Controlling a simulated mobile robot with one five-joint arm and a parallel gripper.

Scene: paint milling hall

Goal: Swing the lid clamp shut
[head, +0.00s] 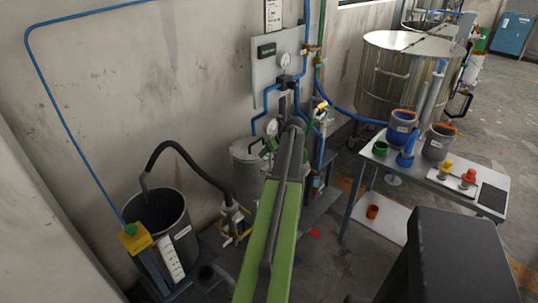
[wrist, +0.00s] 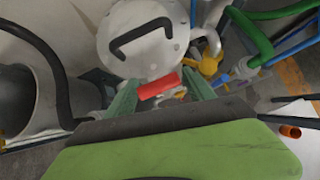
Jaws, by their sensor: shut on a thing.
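In the wrist view, a round pale metal lid (wrist: 165,58) with a black bent handle (wrist: 140,36) fills the upper middle. A red grip (wrist: 158,86), which looks like the lid clamp's handle, lies slightly tilted at the lid's near edge. My gripper (wrist: 161,92) has its green fingers on either side of the red grip and is shut on it. Small metal clamp parts show just below the grip, partly hidden. In the head view, the grey vessel (head: 247,173) stands by the wall, largely behind my arm, which hides the clamp and my fingertips.
A bucket (head: 160,225) with a black hose stands left of the vessel. Blue and green pipes and a gauge panel (head: 280,60) rise behind it. A table (head: 425,180) with pots stands right, near a large steel tank (head: 398,75). A yellow valve (wrist: 208,66) sits close to my fingers.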

